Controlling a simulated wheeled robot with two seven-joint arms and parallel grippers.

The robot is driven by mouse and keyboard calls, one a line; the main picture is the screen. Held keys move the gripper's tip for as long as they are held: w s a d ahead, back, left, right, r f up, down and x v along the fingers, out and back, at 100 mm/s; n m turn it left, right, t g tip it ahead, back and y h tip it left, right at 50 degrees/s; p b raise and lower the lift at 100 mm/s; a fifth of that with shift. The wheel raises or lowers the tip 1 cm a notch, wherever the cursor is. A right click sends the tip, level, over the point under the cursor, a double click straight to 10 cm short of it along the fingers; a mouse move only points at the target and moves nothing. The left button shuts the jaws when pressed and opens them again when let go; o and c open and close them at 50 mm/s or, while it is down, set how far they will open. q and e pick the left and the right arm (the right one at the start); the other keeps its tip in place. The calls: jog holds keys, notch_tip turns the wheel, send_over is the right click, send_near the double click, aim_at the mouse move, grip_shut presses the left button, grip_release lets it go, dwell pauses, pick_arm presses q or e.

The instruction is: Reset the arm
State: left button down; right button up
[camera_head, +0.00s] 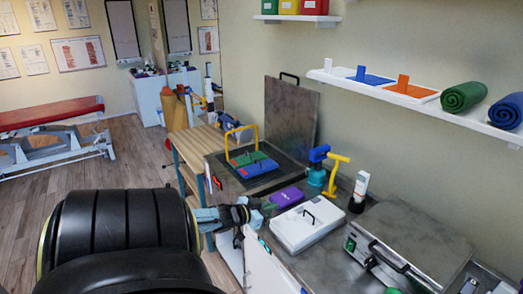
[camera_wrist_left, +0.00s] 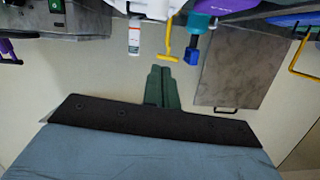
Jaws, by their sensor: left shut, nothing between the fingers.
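My left gripper (camera_head: 262,207) reaches in from the lower left in the head view, beside the workbench's near edge, close to a purple case and a white case. In the left wrist view its two dark green fingers (camera_wrist_left: 162,88) lie together, shut with nothing between them. The gripper appears apart from the objects around it. My right gripper is in neither view.
The bench holds a purple case (camera_head: 287,197), a white case (camera_head: 290,232), a white tube (camera_head: 360,187), a yellow tool (camera_head: 335,172) and a grey metal box (camera_head: 409,240). An open box (camera_head: 216,174) has a raised lid (camera_head: 290,115). A shelf (camera_head: 415,100) projects above.

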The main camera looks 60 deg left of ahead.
pick_arm(q)
jog(key=shift+p+v, duration=0.35)
jog(key=shift+v, duration=1.6)
jog(key=s+d+f+g+b, duration=0.25)
jog(key=s+d+f, duration=0.2)
jog(key=f, duration=0.55)
jog(key=s+d+f+g+b, duration=0.25)
jog(key=s+f, duration=0.25)
jog(key=f, duration=0.5)
jog(key=s+d+f+g+b, duration=0.2)
jog(key=s+d+f+b, duration=0.15)
jog(key=f, duration=0.75)
jog(key=s+d+f+m+g+b, duration=0.1)
jog(key=s+d+f+g+b, duration=0.1)
jog(key=s+d+f, duration=0.4)
jog(key=s+d+f+m+g+h+b, duration=0.1)
jog(key=s+d+f, duration=0.4)
jog(key=d, duration=0.8)
jog(key=s+d+f+m+g+h+b, duration=0.1)
jog(key=s+d+f+g+b, duration=0.2)
jog(key=s+d+f, duration=0.3)
jog(key=d+f+g, duration=0.1)
jog(key=d+f, duration=0.2)
jog(key=f, duration=0.1)
jog(key=shift+s+d+b, duration=0.3)
jog(key=shift+d+b, duration=0.1)
